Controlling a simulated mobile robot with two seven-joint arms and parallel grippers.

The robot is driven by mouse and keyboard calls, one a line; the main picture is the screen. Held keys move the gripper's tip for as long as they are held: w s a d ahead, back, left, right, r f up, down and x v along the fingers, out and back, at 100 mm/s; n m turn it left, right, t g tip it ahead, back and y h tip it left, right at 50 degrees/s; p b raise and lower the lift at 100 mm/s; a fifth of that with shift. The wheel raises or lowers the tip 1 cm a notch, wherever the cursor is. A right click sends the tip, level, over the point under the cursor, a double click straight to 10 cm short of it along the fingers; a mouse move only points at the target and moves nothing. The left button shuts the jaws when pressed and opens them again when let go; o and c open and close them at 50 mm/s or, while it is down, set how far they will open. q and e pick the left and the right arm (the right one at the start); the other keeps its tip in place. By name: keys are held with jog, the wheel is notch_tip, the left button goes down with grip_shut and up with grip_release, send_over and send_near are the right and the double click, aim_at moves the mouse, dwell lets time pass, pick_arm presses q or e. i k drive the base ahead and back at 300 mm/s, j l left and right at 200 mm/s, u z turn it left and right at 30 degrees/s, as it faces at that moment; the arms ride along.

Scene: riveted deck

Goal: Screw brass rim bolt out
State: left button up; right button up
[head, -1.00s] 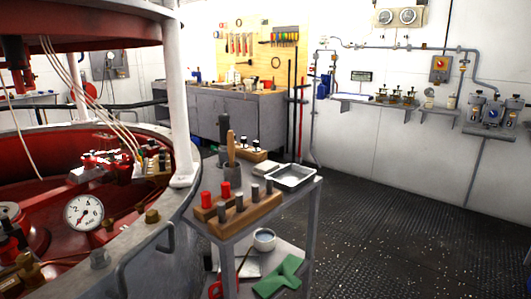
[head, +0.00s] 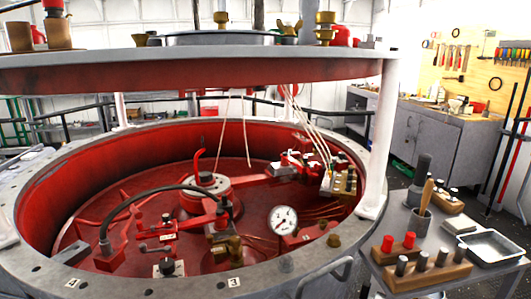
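The rim has several dark holes and a white tag marked 3 (head: 234,283). Inside the red well, a white-faced gauge (head: 283,220) stands just left of the brass bolt. Neither of my grippers shows in the head view.
A raised round plate (head: 200,72) on white posts hangs over the well. A grey cart (head: 400,220) at the right carries a wooden block (head: 428,274), red and dark cylinders and a white tray (head: 490,246). A grey handle (head: 325,275) stands at the rim's near side.

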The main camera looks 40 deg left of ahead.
aim_at(334, 238)
jog(key=u, duration=1.75)
jog(key=l+u, duration=0.4)
jog(key=l, duration=1.05)
jog(key=k, duration=0.05)
